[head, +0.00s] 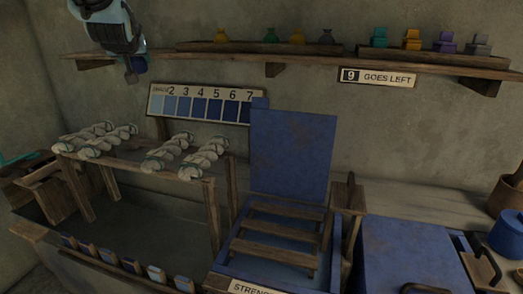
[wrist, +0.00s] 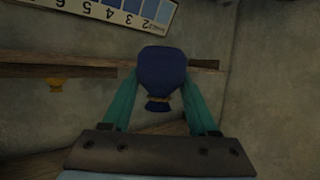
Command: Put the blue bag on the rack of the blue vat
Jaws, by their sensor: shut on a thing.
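My gripper (head: 135,70) is at the upper left of the head view, in front of the left end of the wall shelf. It is shut on the blue bag (wrist: 162,72), which has a tied neck and sits between the two teal fingers in the wrist view. The bag also shows small and dark below my gripper in the head view (head: 141,66). The blue vat (head: 225,262) stands low at the centre, with its blue lid (head: 292,155) raised upright behind. Its wooden slatted rack (head: 272,236) looks empty. My gripper is well above and left of it.
The wall shelf (head: 345,61) holds several coloured bags and blocks, with a "9 GOES LEFT" sign (head: 377,77) below. A numbered blue shade chart (head: 200,104) hangs on the wall. Pale yarn skeins (head: 95,140) lie on a wooden frame left of the vat. Another blue-topped box (head: 410,255) stands right.

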